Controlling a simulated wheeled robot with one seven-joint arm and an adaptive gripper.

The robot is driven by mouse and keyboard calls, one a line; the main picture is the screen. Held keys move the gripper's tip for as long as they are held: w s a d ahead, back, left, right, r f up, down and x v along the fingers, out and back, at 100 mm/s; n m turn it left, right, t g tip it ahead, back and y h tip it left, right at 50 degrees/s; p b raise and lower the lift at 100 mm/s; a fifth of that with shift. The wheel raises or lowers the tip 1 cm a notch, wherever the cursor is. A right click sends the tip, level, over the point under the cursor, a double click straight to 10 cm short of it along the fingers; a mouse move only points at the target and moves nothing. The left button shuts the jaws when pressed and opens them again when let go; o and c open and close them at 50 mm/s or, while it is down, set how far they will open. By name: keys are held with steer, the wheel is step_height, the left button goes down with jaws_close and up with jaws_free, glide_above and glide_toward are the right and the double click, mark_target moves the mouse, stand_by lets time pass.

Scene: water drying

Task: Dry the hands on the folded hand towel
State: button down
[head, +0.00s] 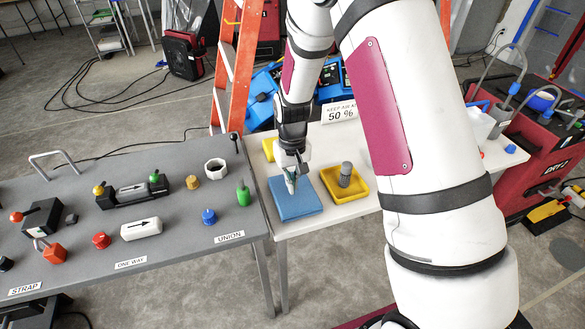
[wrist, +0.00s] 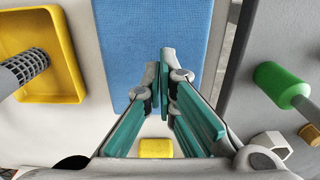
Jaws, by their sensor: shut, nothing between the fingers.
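The folded hand towel (head: 303,205) is a flat blue rectangle on the white table in the head view. It also fills the upper middle of the wrist view (wrist: 150,30). My gripper (head: 291,186) points down over the towel's upper part in the head view. In the wrist view its teal-padded fingers (wrist: 167,58) are together at the tips with nothing between them, and the tips overlap the towel. I cannot tell whether the tips touch the cloth.
A yellow tray (head: 352,195) with a grey mesh cylinder (head: 345,172) stands beside the towel. A yellow block (head: 268,149) lies behind it. The grey table (head: 180,200) on the left holds several fittings, including a green one (wrist: 283,85). An orange ladder (head: 243,60) stands behind.

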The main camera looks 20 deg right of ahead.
steer(key=shift+f, duration=0.85)
steer(key=shift+f+b, duration=0.4)
steer(key=shift+f, duration=0.5)
steer(key=shift+s+f, duration=0.2)
stand_by(0.4)
steer(key=shift+r+p, duration=0.3)
steer(key=shift+r, duration=0.25)
step_height(320, 180, up, 14)
steer(key=shift+w+p, duration=0.3)
steer(key=shift+p, duration=0.05)
